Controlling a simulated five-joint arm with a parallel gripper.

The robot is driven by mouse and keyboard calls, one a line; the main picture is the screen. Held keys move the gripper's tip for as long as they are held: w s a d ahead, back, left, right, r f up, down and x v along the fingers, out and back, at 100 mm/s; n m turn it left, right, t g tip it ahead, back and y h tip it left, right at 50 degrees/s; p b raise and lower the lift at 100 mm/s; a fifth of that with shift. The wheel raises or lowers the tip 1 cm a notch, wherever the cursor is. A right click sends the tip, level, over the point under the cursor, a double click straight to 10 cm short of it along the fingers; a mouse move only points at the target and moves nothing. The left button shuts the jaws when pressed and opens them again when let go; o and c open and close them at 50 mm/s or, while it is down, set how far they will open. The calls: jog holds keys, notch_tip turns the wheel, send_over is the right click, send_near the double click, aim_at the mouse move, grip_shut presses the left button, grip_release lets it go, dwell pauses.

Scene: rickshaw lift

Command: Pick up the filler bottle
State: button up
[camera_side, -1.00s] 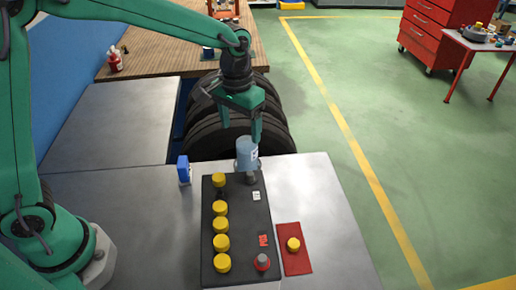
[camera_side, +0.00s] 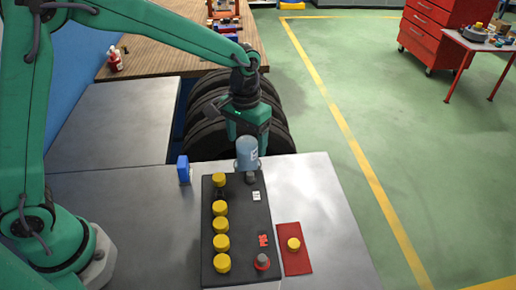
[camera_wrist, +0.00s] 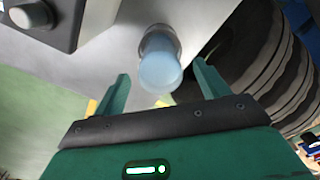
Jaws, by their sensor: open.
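In the wrist view the bottle (camera_wrist: 159,62) appears between and beyond the two green fingers. My gripper (camera_side: 246,148) is behind and above the bottle in the side view, fingers pointing down and partly hidden by it. In the wrist view my gripper (camera_wrist: 161,85) is open and empty, with the fingers apart on either side of the bottle. I cannot tell whether either finger touches it.
A black panel (camera_side: 238,247) with several yellow-capped items lies in front of the bottle. A blue item (camera_side: 184,169) stands to the left. A red mat (camera_side: 297,262) with a yellow cap lies at right. Stacked tires (camera_side: 203,125) stand behind the table edge.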

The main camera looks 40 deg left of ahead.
aim_at(247, 154)
jog(key=shift+f, duration=2.6)
jog(key=shift+c, duration=0.2)
jog(key=shift+r, duration=0.1)
jog(key=c, duration=1.1)
